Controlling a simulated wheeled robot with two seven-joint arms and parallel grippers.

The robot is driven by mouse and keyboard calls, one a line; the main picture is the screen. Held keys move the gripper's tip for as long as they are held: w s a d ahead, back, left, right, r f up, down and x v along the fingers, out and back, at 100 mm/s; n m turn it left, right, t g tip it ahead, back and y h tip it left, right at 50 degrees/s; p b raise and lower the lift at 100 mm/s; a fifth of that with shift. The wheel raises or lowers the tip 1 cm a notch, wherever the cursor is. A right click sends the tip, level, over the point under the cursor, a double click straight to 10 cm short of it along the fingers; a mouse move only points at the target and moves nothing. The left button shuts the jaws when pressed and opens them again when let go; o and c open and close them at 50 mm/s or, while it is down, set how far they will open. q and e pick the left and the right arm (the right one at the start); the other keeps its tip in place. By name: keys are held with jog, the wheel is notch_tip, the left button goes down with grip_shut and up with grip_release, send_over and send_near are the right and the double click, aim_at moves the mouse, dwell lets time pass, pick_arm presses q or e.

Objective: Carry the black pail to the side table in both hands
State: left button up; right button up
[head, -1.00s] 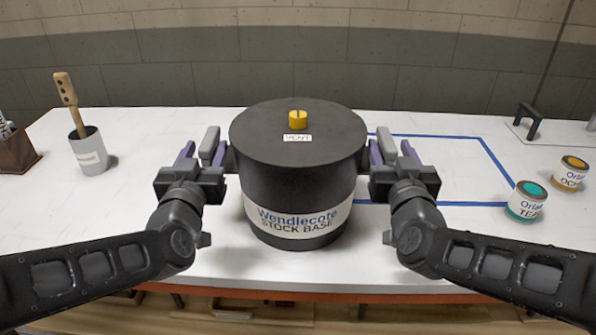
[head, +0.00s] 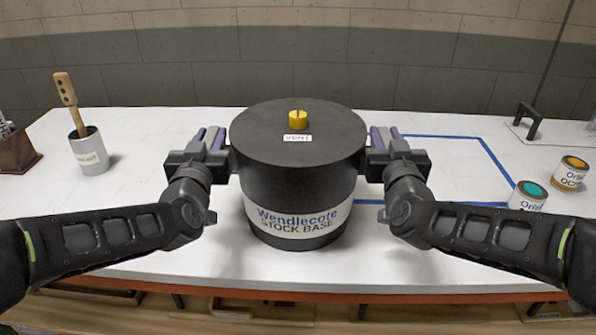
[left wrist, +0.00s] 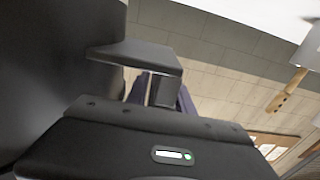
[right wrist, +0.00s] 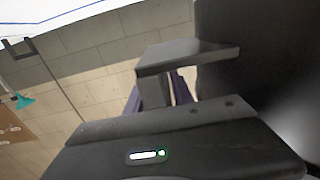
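The black pail (head: 298,185) stands upright on the white bench, with a yellow vent cap (head: 298,118) on its lid and a Wendlecote label in front. Its dark sides also fill part of the left wrist view (left wrist: 50,60) and right wrist view (right wrist: 260,50). My left gripper (head: 208,139) is shut on the upright grey lip of the pail's left handle (left wrist: 135,55). My right gripper (head: 384,139) is shut on the matching right handle (right wrist: 188,55). The handles are partly hidden by the gripper bodies. I cannot make out a separate side table.
Blue tape (head: 485,155) outlines a bare area behind and right of the pail. A teal can (head: 529,195) and an ochre can (head: 570,173) stand at right. A grey pot (head: 90,152) with a wooden-handled tool stands at left, near a brown box (head: 18,152).

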pick_arm(q)
grip_shut()
pick_arm(e)
grip_shut()
dwell(0.6)
pick_arm(q)
jog(key=shift+w+r, duration=0.1)
jog(key=shift+r, duration=0.2)
pick_arm(e)
jog(key=shift+w+r, duration=0.1)
jog(key=shift+r, duration=0.15)
